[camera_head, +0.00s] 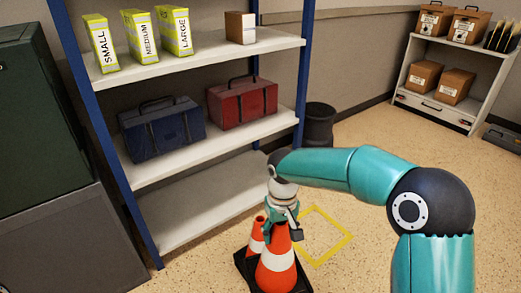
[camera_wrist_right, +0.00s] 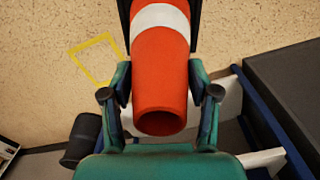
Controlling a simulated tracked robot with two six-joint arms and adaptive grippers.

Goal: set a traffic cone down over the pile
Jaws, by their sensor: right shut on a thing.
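An orange traffic cone (camera_head: 275,272) with a white band stands upright at the bottom middle of the head view. It fills the middle of the wrist view (camera_wrist_right: 160,75), its hollow top toward me. My right gripper (camera_head: 282,226) is shut on its upper part, one finger on each side; the fingers also show in the wrist view (camera_wrist_right: 161,90). A second orange and white cone (camera_head: 257,236) is close behind and left of it, partly hidden. Black base parts (camera_head: 243,262) show around them. I cannot tell whether the held cone touches the floor. My left gripper is out of view.
A yellow square outline (camera_head: 342,246) on the floor, right of the cones, looks empty. A shelf unit (camera_head: 215,200) with blue and red toolboxes is close behind. A black bin (camera_head: 320,126) stands beside it. Speckled floor is free to the right.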

